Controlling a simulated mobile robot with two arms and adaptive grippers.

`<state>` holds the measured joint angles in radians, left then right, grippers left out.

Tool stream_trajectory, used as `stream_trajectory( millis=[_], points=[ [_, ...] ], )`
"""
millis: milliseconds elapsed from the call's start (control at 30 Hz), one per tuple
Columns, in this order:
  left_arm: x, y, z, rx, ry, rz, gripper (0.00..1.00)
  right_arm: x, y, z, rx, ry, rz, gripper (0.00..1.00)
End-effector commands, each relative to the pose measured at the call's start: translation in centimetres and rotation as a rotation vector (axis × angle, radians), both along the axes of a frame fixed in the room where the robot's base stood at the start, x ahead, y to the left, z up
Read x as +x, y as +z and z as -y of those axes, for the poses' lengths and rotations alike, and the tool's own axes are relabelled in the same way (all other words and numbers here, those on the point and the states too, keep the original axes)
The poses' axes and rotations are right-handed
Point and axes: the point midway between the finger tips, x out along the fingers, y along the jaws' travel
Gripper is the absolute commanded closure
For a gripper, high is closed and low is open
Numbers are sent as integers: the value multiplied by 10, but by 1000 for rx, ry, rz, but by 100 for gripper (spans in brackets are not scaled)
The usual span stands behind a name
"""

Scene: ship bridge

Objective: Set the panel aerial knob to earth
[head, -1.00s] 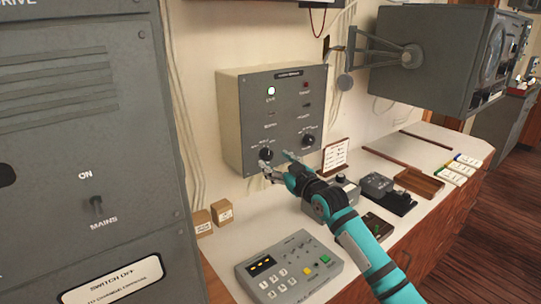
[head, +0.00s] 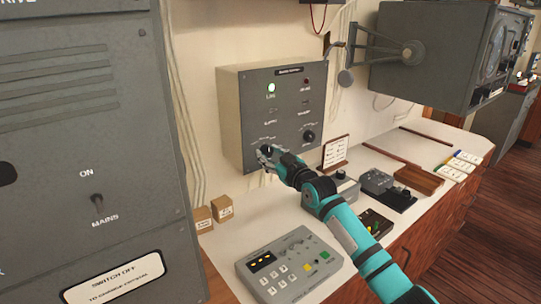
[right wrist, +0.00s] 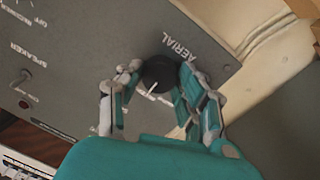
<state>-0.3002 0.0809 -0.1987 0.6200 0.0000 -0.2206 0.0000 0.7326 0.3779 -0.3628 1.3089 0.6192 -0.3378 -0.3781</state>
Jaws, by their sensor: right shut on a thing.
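The grey panel (head: 284,97) hangs on the wall in the head view, with a green lamp lit at its upper left. The black aerial knob (right wrist: 158,73) has a white pointer line and sits beside the word AERIAL in the right wrist view. In the head view the knob is mostly hidden behind my right gripper (head: 268,154). In the right wrist view my right gripper (right wrist: 155,98) has its fingers on both sides of the knob, shut on it. The knob's position marks are hidden there. My left gripper is not in view.
A second black knob (head: 308,136) is on the panel's lower right. Below, the counter holds a grey keypad console (head: 290,266), two small cardboard boxes (head: 222,208) and a card stand (head: 335,152). A large grey cabinet (head: 85,150) stands close on the left.

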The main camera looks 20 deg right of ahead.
Motion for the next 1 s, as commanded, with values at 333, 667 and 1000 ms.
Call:
stream_trajectory(
  millis=[333, 667, 1000],
  points=[
    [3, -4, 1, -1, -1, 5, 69, 0, -1, 0, -38, 0, 13, 96],
    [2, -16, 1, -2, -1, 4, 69, 0, -3, 1, -239, 0, 85, 96],
    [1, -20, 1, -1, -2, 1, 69, 0, -2, 0, -508, 1, 183, 96]
  ],
)
